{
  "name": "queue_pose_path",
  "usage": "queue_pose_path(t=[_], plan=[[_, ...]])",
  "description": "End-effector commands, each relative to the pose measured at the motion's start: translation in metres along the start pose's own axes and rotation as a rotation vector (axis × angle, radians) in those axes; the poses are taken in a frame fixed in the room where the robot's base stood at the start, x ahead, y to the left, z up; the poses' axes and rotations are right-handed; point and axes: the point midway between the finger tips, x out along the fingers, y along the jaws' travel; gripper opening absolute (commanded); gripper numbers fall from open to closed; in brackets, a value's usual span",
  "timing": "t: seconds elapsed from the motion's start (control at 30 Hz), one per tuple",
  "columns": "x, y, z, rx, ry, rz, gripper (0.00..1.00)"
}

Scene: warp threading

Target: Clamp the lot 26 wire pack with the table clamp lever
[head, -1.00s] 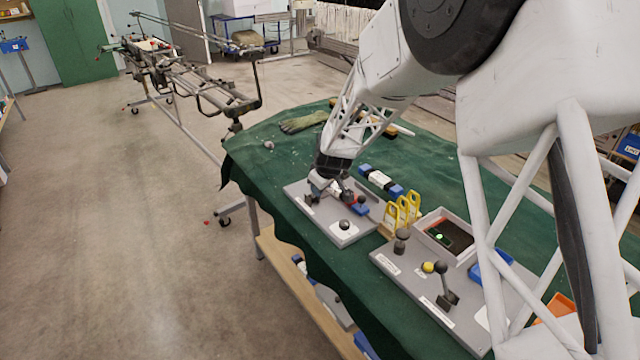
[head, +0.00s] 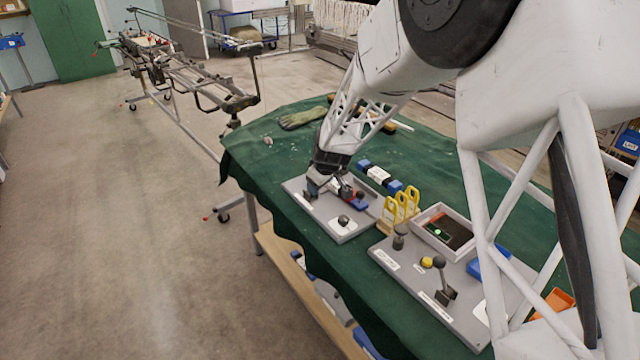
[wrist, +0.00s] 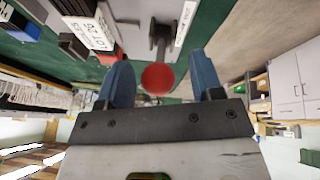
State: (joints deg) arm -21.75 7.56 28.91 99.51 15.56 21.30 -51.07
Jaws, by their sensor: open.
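My gripper (head: 322,186) is low over the left grey board (head: 349,234), with its blue fingers apart. In the wrist view my gripper (wrist: 159,64) has a finger on each side of the clamp lever's red ball knob (wrist: 158,79). I cannot tell if either finger touches it. The lever's dark arm (wrist: 160,36) runs up from the knob beside a white label strip. The wire pack (wrist: 84,28), with a white printed label, lies left of the lever; its print is too unclear to read surely. Its blue end (head: 358,204) shows in the head view; my gripper hides much of the rest.
Another blue-and-white pack (head: 378,175) lies behind the board. Yellow-handled pieces (head: 401,208) stand to its right. A second grey board (head: 403,266) carries a lever (head: 441,280) and a tray (head: 431,218). A glove (head: 302,118) lies on the green cloth's far side.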

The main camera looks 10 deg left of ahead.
Motion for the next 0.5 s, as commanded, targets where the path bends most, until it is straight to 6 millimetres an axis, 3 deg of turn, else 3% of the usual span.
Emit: queue_pose_path(t=[0.5], plan=[[-0.051, 0.0, 0.0, 0.0, 0.0, 0.0, 0.6]])
